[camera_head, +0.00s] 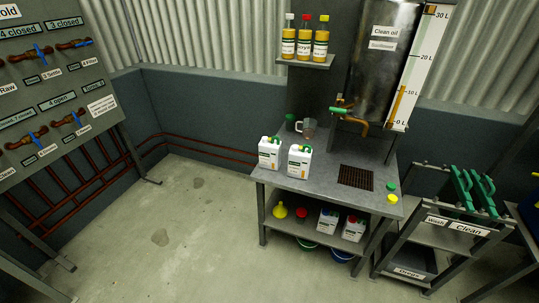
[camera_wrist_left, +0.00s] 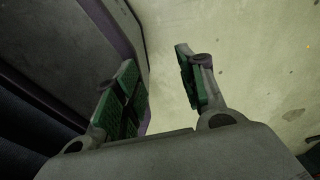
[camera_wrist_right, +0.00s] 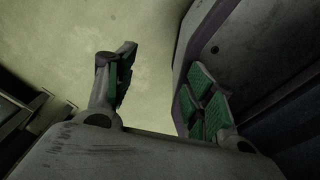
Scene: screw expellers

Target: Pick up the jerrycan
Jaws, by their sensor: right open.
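Two white jerrycans with green labels stand upright side by side on the grey metal table: the left jerrycan (camera_head: 269,153) and the right jerrycan (camera_head: 299,161). Two more white jerrycans stand on the shelf below, the left one (camera_head: 328,221) and the right one (camera_head: 353,228). My left gripper (camera_wrist_left: 160,85) is open and empty in the left wrist view, over bare floor. My right gripper (camera_wrist_right: 155,85) is open and empty in the right wrist view, also over bare floor. Neither gripper shows in the head view, far from the jerrycans.
A clear jug (camera_head: 308,128) stands behind the jerrycans. A dark grate (camera_head: 356,177) is set in the table (camera_head: 322,178) under the oil tank (camera_head: 385,55). A wash rack (camera_head: 450,240) stands right; a valve panel (camera_head: 50,80) stands left. The concrete floor (camera_head: 190,230) between is clear.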

